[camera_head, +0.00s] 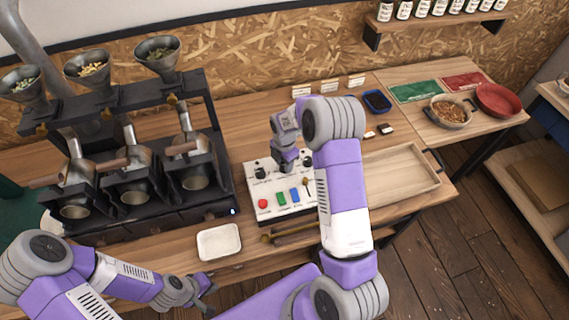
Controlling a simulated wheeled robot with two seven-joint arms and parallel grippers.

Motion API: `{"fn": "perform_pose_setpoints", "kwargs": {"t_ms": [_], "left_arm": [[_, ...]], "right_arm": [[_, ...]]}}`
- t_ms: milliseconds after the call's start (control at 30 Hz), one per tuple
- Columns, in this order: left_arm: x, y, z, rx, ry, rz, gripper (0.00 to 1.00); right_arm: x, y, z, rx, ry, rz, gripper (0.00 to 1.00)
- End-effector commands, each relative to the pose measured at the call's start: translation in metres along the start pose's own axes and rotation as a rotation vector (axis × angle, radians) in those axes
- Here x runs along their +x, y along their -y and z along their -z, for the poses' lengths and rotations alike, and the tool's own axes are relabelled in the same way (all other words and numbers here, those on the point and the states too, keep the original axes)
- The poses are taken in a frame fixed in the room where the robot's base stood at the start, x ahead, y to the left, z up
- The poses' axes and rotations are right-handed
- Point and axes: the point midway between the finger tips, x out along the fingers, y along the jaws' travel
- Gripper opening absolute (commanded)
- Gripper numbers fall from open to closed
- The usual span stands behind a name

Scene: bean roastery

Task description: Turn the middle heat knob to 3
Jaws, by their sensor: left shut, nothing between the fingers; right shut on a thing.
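The white control panel (265,210) sits on the wooden bench, right of the roaster. Its left knob (259,172) is dark and in plain view. My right gripper (286,166) points down over the middle of the panel's knob row and is shut on the middle heat knob. That knob is hidden behind the fingers, so its pointer and setting cannot be read. My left gripper (205,290) is shut and empty, low at the front edge of the bench, well away from the panel.
A black roaster (150,225) with several hoppers stands left. A white dish (219,242) lies in front, and a wooden tray (400,200) is at right.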

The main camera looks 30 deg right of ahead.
Motion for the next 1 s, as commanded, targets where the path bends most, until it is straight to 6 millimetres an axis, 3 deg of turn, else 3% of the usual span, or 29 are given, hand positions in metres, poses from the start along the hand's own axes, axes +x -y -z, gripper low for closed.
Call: {"fn": "perform_pose_setpoints", "kwargs": {"t_ms": [1000], "left_arm": [[0.020,0.007,0.001,0.000,0.000,0.000,0.00]], "right_arm": [[0.000,0.000,0.000,0.967,0.000,-0.001,0.06]]}}
